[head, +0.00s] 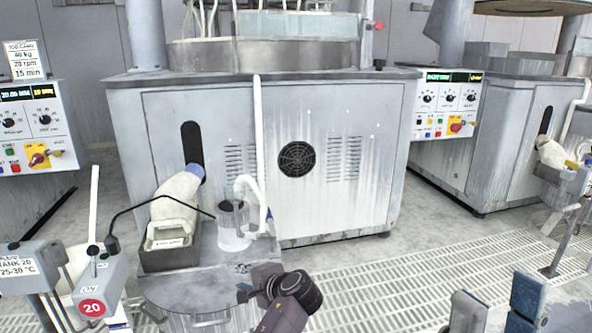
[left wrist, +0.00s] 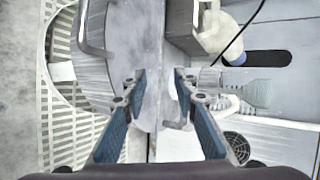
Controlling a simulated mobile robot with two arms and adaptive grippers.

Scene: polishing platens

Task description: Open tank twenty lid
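Tank twenty stands at the lower left of the head view, marked by a red round "20" sign (head: 92,308) and a tank label (head: 18,264). Its grey lid (head: 185,287) lies flat, with a bent handle (head: 210,320) at the bottom edge. In the left wrist view the lid (left wrist: 108,75) and a handle (left wrist: 84,38) show up and left of the fingers. My left gripper (head: 245,291) is over the lid's right side; its fingers (left wrist: 160,76) are apart with no handle between the tips. My right gripper (head: 495,288) is open and empty at lower right.
A cream jug (head: 175,203) in a grey holder and a clear pump vessel (head: 233,228) with a white hose stand behind the lid. A grey polishing machine (head: 355,190) is beyond. Floor grating (head: 400,265) lies to the right.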

